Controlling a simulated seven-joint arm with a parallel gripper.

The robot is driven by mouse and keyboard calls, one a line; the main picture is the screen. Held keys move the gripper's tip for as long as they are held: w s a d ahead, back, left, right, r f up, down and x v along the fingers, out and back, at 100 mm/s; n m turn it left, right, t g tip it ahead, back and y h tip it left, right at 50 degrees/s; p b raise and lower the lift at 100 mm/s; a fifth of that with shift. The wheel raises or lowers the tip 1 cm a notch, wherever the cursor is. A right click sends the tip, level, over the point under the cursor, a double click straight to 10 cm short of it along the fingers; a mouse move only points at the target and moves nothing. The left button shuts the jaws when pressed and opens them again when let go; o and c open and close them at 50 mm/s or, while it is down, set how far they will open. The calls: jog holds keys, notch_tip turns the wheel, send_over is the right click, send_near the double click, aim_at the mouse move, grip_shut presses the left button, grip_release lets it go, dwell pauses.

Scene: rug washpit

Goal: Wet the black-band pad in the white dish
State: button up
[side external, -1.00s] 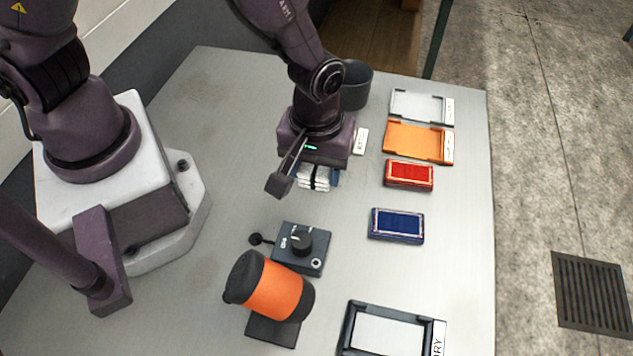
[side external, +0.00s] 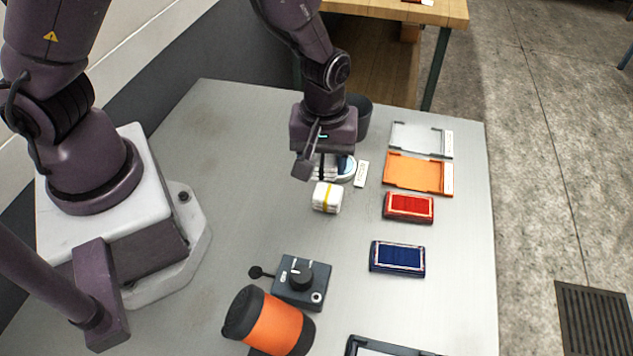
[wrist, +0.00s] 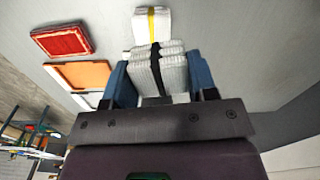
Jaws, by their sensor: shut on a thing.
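The black-band pad (side external: 316,168), a white folded block with a black strap, is in my gripper (side external: 325,168). The wrist view shows it (wrist: 158,68) clamped between my blue fingers (wrist: 158,82). A pale round rim, apparently the white dish (side external: 346,177), shows just behind and right of the pad. My gripper hides most of the dish, and I cannot tell whether the pad touches it. A white pad with a yellow band (side external: 327,198) rests on the table just in front; it also shows in the wrist view (wrist: 152,26).
A dark bin (side external: 361,113) stands behind my gripper, and a small white label (side external: 361,173) lies right. Grey (side external: 421,139) and orange (side external: 417,173) trays, then red (side external: 408,207) and blue (side external: 397,257) ink pads, line the right. A dark control box (side external: 300,281) and orange cylinder (side external: 269,322) stand in front.

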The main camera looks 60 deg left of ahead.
jog(key=shift+m, duration=0.5)
jog(key=w+a, duration=0.6)
jog(key=shift+w+a+f, duration=0.1)
jog(key=shift+w+f, duration=0.05)
jog(key=shift+w, duration=0.2)
jog(key=shift+w+d+m, duration=0.25)
jog(key=shift+m, duration=0.15)
jog(key=shift+f, duration=2.85)
jog(key=shift+s+f, duration=0.1)
jog(key=shift+f, duration=0.45)
jog(key=shift+r, duration=3.55)
